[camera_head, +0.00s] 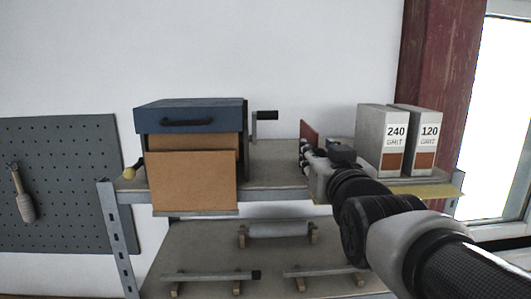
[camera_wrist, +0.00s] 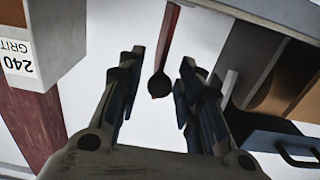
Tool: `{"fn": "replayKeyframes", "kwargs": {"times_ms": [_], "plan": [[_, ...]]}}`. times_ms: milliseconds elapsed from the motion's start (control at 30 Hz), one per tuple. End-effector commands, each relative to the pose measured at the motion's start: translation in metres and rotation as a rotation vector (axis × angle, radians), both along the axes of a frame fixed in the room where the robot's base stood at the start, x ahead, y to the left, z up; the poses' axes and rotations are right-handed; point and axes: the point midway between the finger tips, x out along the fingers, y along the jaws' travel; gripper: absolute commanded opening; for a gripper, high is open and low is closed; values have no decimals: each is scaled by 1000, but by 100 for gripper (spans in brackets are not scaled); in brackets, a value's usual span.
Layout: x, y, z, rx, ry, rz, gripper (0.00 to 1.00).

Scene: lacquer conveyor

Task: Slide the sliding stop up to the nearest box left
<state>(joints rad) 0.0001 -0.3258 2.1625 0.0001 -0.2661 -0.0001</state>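The sliding stop is a thin red plate (camera_head: 309,131) standing upright on the upper shelf, partly hidden by my gripper. In the wrist view the red plate (camera_wrist: 171,32) is edge-on, with a dark round knob (camera_wrist: 158,85) at its end. My gripper (camera_head: 305,152) is beside the stop. In the wrist view its fingers (camera_wrist: 160,82) are open, with the knob showing between them and a gap on both sides. The 240 grit box (camera_head: 378,140) stands upright right of the stop, beside the 120 grit box (camera_head: 417,142). The 240 box is at upper left in the wrist view (camera_wrist: 45,40).
A blue-lidded unit (camera_head: 190,112) with a brown front panel (camera_head: 195,181) and dark crank (camera_head: 266,115) stands on the left of the shelf (camera_head: 275,180). Bare shelf lies between it and the stop. A lower shelf holds rollers (camera_head: 280,229). A pegboard (camera_head: 75,160) hangs at left.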

Motion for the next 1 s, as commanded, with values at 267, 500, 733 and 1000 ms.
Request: {"fn": "replayKeyframes", "kwargs": {"times_ms": [267, 500, 733, 1000], "plan": [[0, 0, 0, 0, 0, 0, 12], [0, 0, 0, 0, 0, 0, 0], [0, 0, 0, 0, 0, 0, 0], [0, 0, -1, 0, -2, 0, 0]]}}
